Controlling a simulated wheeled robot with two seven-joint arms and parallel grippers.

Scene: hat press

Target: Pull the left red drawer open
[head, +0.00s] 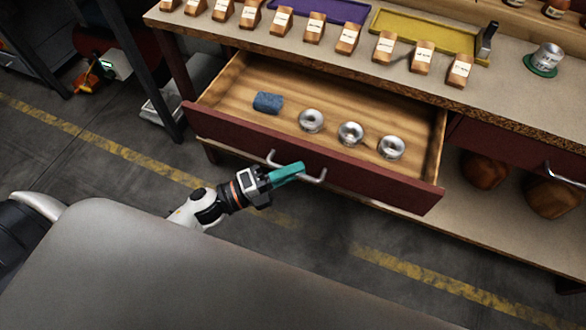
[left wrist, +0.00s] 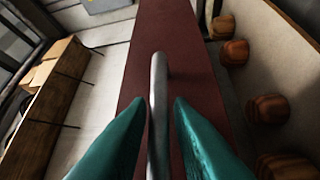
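The left red drawer (head: 375,184) stands pulled out from the workbench, with its wooden inside showing in the head view. Its dark red front fills the middle of the left wrist view (left wrist: 192,60). The metal bar handle (head: 316,180) is on the drawer front and runs between my fingers in the left wrist view (left wrist: 158,95). My left gripper (head: 298,167) has teal fingers, one on each side of the handle. Narrow gaps show between the fingers and the bar, so it looks open around the handle. My right gripper is not in view.
The drawer holds a blue cloth-like item (head: 268,102) and several silver rings. A second red drawer (head: 510,146) is closed at the right. Wooden blocks and purple and yellow trays (head: 420,30) sit on the bench top (head: 235,30). Rounded wooden forms (head: 484,170) stand on the lower shelf.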

